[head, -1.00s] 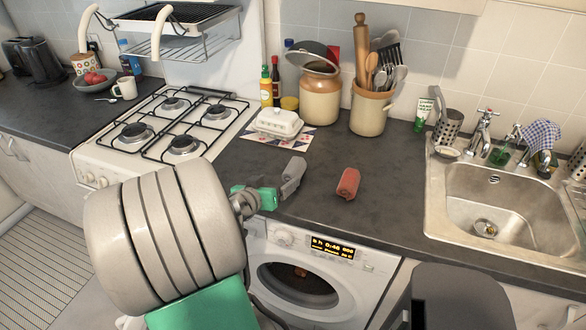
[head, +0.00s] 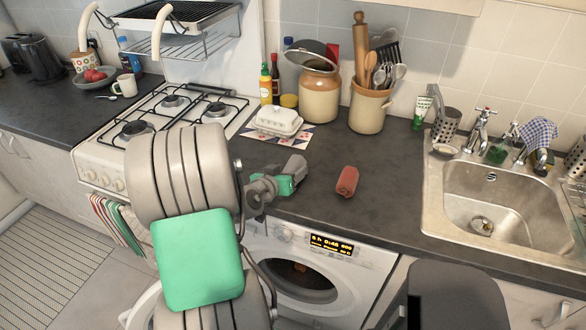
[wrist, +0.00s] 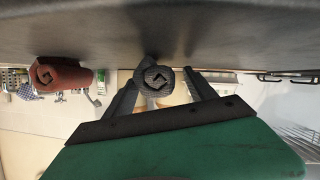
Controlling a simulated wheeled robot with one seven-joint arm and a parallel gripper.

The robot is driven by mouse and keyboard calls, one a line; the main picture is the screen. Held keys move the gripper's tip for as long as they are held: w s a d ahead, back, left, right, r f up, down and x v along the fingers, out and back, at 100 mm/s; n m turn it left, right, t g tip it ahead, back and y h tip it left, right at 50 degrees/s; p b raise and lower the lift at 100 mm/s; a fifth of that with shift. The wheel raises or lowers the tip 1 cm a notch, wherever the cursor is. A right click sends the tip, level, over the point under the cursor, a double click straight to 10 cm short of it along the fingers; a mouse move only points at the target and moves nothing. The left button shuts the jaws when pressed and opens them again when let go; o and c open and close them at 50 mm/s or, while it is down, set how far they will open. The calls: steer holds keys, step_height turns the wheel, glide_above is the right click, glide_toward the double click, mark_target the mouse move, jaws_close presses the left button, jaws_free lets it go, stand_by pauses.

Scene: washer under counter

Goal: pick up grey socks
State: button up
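In the wrist view, which is upside down, the roll's spiral end (wrist: 155,80) faces me between the fingers. My gripper (head: 284,182) is low over the counter's front edge, at the near end of the socks. Its fingers (wrist: 162,88) are spread on both sides of the roll, with a visible gap on the right. It is open. The far part of the socks is hidden in the wrist view.
A red rolled bundle (head: 347,181) lies to the right on the counter (head: 400,195). A butter dish (head: 275,121) on a patterned mat stands behind the socks. The gas hob (head: 150,115) is left, the sink (head: 490,195) right. The washer (head: 310,265) is below with its door open.

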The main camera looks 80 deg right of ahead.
steer(key=c, duration=0.9)
steer(key=shift+c, duration=0.3)
steer(key=shift+r, duration=0.1)
